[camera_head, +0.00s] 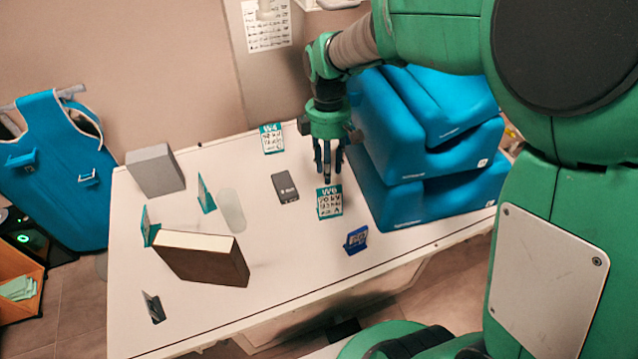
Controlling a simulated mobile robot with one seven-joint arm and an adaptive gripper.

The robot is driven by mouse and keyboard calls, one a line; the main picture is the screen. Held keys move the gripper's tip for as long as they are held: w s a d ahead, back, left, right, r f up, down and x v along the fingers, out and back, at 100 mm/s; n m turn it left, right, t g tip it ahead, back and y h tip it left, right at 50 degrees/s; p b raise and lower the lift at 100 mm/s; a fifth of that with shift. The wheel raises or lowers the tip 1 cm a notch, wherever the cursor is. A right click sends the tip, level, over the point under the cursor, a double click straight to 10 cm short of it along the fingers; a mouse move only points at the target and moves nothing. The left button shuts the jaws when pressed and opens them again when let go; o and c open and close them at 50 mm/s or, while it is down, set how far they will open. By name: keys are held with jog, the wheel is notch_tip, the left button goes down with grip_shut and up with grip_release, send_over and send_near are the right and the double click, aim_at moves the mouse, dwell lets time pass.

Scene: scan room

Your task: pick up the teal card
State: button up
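Several teal-edged cards stand on the white table. One marked W6 (329,202) stands near the middle right, facing me. One marked W4 (271,138) stands at the back edge. Two more, seen nearly edge-on, stand at the left: one teal card (205,195) beside a translucent cylinder, another teal card (149,227) behind the brown book. My gripper (329,178) points down just behind and above the W6 card. Its dark fingers look parted, with nothing visible between them. I cannot tell their exact height over the table.
On the white table (250,315) are a grey box (155,170), the translucent cylinder (231,210), a brown book (203,258), a black box (285,187), a blue card (356,240) and a dark card (153,307). Blue cushions (420,195) stand close right of my gripper. The front middle is clear.

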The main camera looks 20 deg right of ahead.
aim_at(331, 213)
jog(key=w+d+f+n+g, duration=0.1)
jog(key=w+f+n+g, duration=0.1)
jog(key=f, duration=0.7)
jog(key=shift+w+d+n+p, duration=0.35)
jog(key=shift+w+n+p, duration=0.15)
jog(key=shift+n, duration=0.5)
jog(key=shift+b+x, duration=0.35)
jog(key=shift+x, duration=0.85)
jog(key=shift+b+x, duration=0.65)
jog(key=shift+x, duration=1.85)
jog(key=shift+a, duration=0.1)
jog(key=shift+c, duration=0.5)
grip_shut()
